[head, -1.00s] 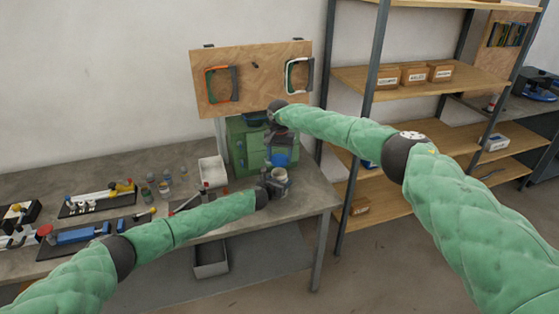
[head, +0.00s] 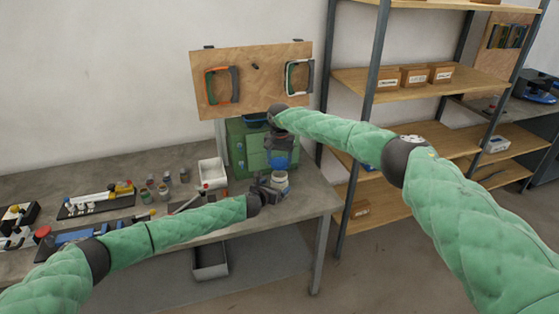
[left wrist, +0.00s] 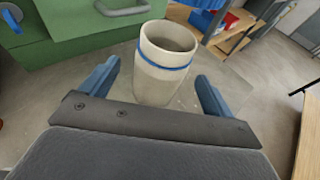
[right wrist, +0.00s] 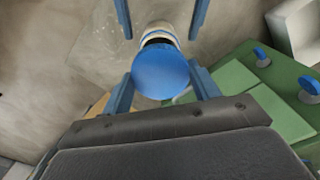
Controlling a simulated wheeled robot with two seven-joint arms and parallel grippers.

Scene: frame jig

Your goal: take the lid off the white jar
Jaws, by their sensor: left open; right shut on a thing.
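The white jar (head: 280,183) stands upright on the workbench near its right end. In the left wrist view the jar (left wrist: 164,72) has a blue band, and its mouth is open with no lid on it. My right gripper (right wrist: 162,74) is shut on the round blue lid (right wrist: 160,73) and holds it above the jar, clear of the rim. My left gripper (head: 268,190) is open at bench height. Its fingers (left wrist: 158,72) stand on either side of the jar's near side, with gaps visible on both sides.
A green drawer cabinet (head: 238,150) stands close behind the jar. A white bin (head: 212,172) is to the left, with several small jars (head: 164,184) and tool trays further left. The bench's right edge is near the jar. A shelf rack (head: 420,87) stands to the right.

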